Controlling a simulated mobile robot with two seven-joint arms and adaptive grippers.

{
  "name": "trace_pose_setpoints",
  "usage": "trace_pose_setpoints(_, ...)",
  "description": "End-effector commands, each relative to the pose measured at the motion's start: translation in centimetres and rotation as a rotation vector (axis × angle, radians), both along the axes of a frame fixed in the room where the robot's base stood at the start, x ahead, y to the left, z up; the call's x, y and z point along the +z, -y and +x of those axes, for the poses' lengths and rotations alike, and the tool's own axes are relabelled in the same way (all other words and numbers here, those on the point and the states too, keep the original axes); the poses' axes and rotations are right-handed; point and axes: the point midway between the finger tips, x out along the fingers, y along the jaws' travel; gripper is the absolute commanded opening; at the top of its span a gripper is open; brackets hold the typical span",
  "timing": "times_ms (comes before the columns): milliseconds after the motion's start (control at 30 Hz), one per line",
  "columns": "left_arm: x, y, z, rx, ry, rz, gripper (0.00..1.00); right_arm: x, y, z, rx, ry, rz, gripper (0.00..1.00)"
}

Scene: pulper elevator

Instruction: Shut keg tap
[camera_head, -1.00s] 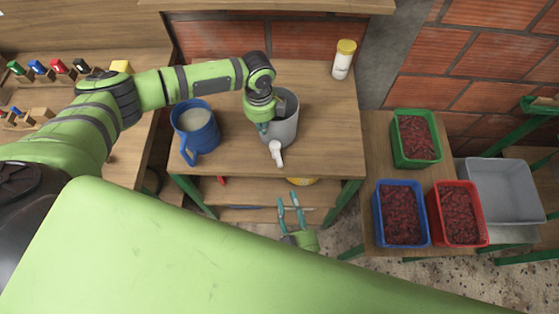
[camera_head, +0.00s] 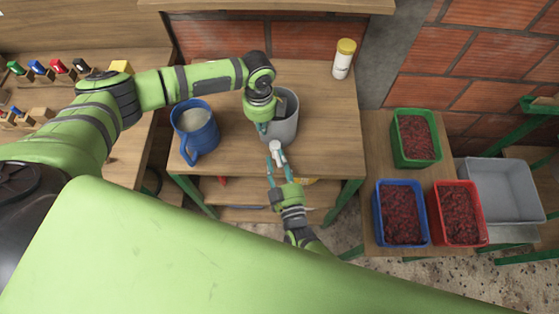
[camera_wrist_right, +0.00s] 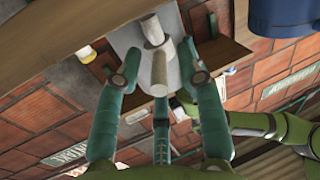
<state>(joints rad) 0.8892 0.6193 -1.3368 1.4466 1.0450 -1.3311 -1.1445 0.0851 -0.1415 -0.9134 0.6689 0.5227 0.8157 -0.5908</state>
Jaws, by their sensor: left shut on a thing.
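The grey keg (camera_head: 284,125) stands near the front edge of the wooden table, with its white tap (camera_head: 276,150) facing me. In the right wrist view the tap (camera_wrist_right: 159,72) sticks out from the keg (camera_wrist_right: 135,42) towards the palm. My left gripper (camera_head: 263,127) is shut at the keg's left rim; its fingertips are partly hidden. My right gripper (camera_head: 278,162) is open below the tap. In the wrist view its fingers (camera_wrist_right: 160,58) lie on both sides of the tap, with gaps showing. I cannot tell whether the tap is open or shut.
A blue jug (camera_head: 196,131) with pale contents stands left of the keg. A yellow-lidded jar (camera_head: 343,60) stands at the back right. Green (camera_head: 396,151), blue (camera_head: 379,225) and red (camera_head: 483,225) crates fill the right-hand stand. A shelf (camera_head: 225,190) lies under the table.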

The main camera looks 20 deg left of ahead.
Motion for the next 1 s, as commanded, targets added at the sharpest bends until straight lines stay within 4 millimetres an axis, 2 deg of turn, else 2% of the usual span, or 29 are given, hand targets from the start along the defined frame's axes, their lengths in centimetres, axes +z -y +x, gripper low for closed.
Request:
trace_pose_setpoints(167, 0.0, 0.0, 0.0, 0.000, 0.001, 0.000, 0.00, 0.0, 0.0, 0.0, 0.000, 0.000, 0.000, 0.39)
trace_pose_setpoints(200, 0.0, 0.0, 0.0, 0.000, 0.001, 0.000, 0.00, 0.0, 0.0, 0.0, 0.000, 0.000, 0.000, 0.23)
trace_pose_setpoints(267, 0.0, 0.0, 0.0, 0.000, 0.001, 0.000, 0.00, 0.0, 0.0, 0.0, 0.000, 0.000, 0.000, 0.00)
trace_pose_setpoints(667, 0.0, 0.0, 0.0, 0.000, 0.001, -0.001, 0.00, 0.0, 0.2, 0.1, 0.026, 0.005, 0.000, 0.00)
trace_pose_setpoints(1000, 0.1, 0.1, 0.0, -0.001, 0.000, -0.002, 0.00, 0.2, 1.0, 0.9, 0.226, 0.011, -0.003, 0.00)
